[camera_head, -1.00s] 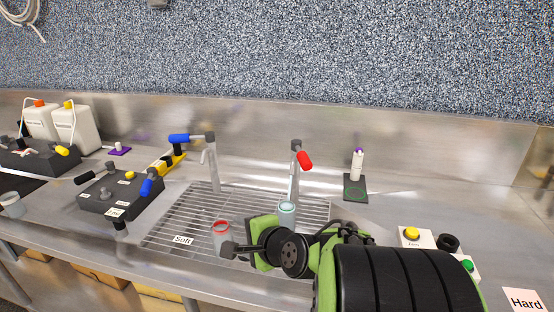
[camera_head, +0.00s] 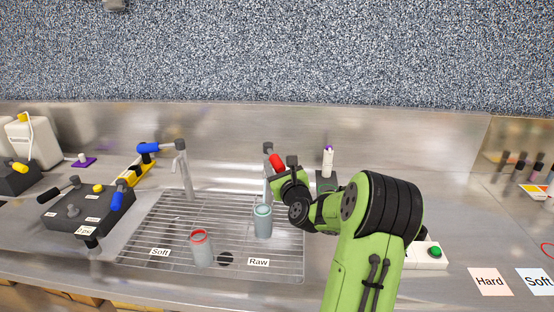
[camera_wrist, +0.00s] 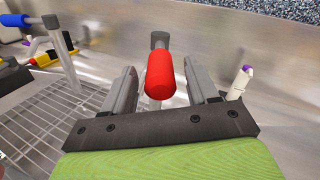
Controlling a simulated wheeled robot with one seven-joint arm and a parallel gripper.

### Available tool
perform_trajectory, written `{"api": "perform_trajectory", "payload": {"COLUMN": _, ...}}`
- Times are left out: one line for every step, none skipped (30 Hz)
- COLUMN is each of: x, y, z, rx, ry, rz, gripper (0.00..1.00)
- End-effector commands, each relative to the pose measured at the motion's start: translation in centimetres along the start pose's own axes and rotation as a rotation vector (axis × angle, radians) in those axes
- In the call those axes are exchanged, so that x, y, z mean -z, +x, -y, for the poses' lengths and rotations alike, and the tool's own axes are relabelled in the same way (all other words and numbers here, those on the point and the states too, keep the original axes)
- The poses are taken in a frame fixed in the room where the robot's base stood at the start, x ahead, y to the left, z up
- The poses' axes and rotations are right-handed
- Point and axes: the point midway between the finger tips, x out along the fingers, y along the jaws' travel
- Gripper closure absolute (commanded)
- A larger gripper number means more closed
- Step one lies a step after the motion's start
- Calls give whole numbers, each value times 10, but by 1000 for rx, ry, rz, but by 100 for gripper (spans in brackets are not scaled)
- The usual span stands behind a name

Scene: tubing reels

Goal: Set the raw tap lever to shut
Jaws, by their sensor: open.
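The raw tap (camera_head: 267,178) stands at the back of the grated sink, behind the "Raw" label (camera_head: 258,262). Its red lever (camera_head: 277,162) points outward from the tap head. My gripper (camera_head: 284,169) is at this lever. In the wrist view the red lever (camera_wrist: 160,78) lies between my two open fingers (camera_wrist: 162,88), its end towards the camera. A gap shows on both sides, so the fingers do not appear to touch it. A clear beaker with a bluish rim (camera_head: 263,222) stands below the raw tap. Whether water runs is unclear.
The soft tap (camera_head: 184,168) with a blue lever (camera_head: 149,148) stands to the left. A red-rimmed beaker (camera_head: 201,250) stands on the grate near "Soft". A white bottle (camera_head: 327,162) stands close behind my gripper. A dark valve box (camera_head: 88,207) is at far left.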

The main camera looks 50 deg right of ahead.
Motion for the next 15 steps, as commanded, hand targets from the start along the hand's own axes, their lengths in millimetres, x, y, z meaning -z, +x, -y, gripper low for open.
{"api": "perform_trajectory", "payload": {"x": -1, "y": 9, "z": -1, "rx": -3, "ry": 1, "rz": 2, "gripper": 42}}
{"api": "perform_trajectory", "payload": {"x": -1, "y": 13, "z": -1, "rx": -4, "ry": 0, "rz": 1, "gripper": 42}}
{"api": "perform_trajectory", "payload": {"x": -1, "y": 18, "z": -1, "rx": -3, "ry": 0, "rz": 1, "gripper": 42}}
{"api": "perform_trajectory", "payload": {"x": 0, "y": 20, "z": -1, "rx": -3, "ry": 1, "rz": 0, "gripper": 42}}
{"api": "perform_trajectory", "payload": {"x": 0, "y": 23, "z": -1, "rx": -3, "ry": 1, "rz": 1, "gripper": 42}}
{"api": "perform_trajectory", "payload": {"x": 0, "y": 24, "z": -1, "rx": -2, "ry": 0, "rz": 0, "gripper": 42}}
{"api": "perform_trajectory", "payload": {"x": 0, "y": 25, "z": -1, "rx": -1, "ry": -1, "rz": -1, "gripper": 42}}
{"api": "perform_trajectory", "payload": {"x": 0, "y": 26, "z": 0, "rx": -1, "ry": -1, "rz": -1, "gripper": 42}}
{"api": "perform_trajectory", "payload": {"x": 1, "y": 26, "z": 0, "rx": -1, "ry": -1, "rz": -1, "gripper": 42}}
{"api": "perform_trajectory", "payload": {"x": 1, "y": 26, "z": 0, "rx": -1, "ry": -1, "rz": -2, "gripper": 42}}
{"api": "perform_trajectory", "payload": {"x": 1, "y": 26, "z": 0, "rx": -1, "ry": -1, "rz": -2, "gripper": 42}}
{"api": "perform_trajectory", "payload": {"x": 1, "y": 25, "z": 0, "rx": -1, "ry": -1, "rz": -2, "gripper": 42}}
{"api": "perform_trajectory", "payload": {"x": 1, "y": 25, "z": 0, "rx": -1, "ry": -1, "rz": -1, "gripper": 42}}
{"api": "perform_trajectory", "payload": {"x": 1, "y": 25, "z": 0, "rx": -2, "ry": -1, "rz": -1, "gripper": 45}}
{"api": "perform_trajectory", "payload": {"x": 1, "y": 25, "z": 0, "rx": -2, "ry": -1, "rz": -1, "gripper": 51}}
